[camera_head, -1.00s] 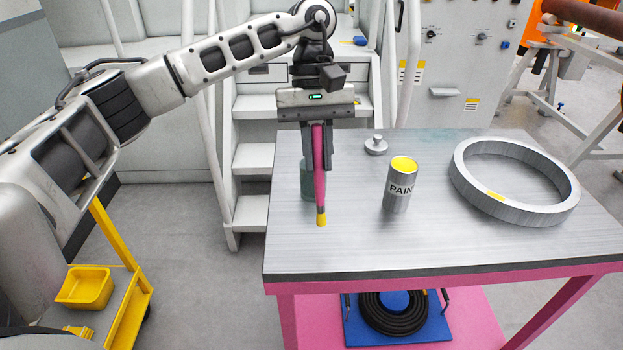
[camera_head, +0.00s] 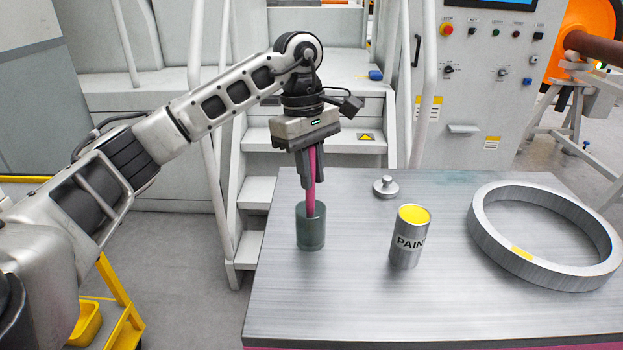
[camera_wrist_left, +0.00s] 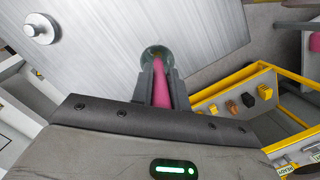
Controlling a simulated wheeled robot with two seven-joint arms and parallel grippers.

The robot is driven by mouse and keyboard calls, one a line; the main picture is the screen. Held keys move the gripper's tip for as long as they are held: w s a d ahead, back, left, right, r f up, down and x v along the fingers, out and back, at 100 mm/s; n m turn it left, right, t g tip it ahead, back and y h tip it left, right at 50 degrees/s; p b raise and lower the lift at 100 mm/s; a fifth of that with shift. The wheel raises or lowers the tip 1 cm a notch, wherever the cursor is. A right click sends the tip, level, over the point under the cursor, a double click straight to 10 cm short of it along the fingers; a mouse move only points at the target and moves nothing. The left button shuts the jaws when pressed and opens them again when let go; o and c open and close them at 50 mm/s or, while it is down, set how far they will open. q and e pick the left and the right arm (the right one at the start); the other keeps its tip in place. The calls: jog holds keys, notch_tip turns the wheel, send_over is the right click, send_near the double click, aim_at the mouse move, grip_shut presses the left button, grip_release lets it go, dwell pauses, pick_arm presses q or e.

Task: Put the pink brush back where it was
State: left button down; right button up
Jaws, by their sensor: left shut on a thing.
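My left gripper (camera_head: 312,165) is shut on the pink brush (camera_head: 311,190) above the left part of the table. The brush hangs nearly upright, and its lower end is inside the dark green-grey cup (camera_head: 311,232). The cup's front wall hides the brush tip in the head view. In the left wrist view the pink handle (camera_wrist_left: 161,88) runs between the fingers down to the cup (camera_wrist_left: 156,52). I cannot tell whether the tip touches the cup's bottom. My right gripper is not in view.
A large metal ring (camera_head: 480,225) lies on the right of the table (camera_head: 340,300). Steps (camera_head: 255,192) and railings are behind.

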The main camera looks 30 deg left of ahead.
pick_arm(q)
jog(key=shift+f, duration=0.9)
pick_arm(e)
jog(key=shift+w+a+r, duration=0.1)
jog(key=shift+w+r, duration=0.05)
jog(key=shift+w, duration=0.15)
pick_arm(q)
jog(key=shift+f, duration=0.1)
jog(key=c, duration=1.4)
grip_release()
jog(key=shift+o, duration=0.2)
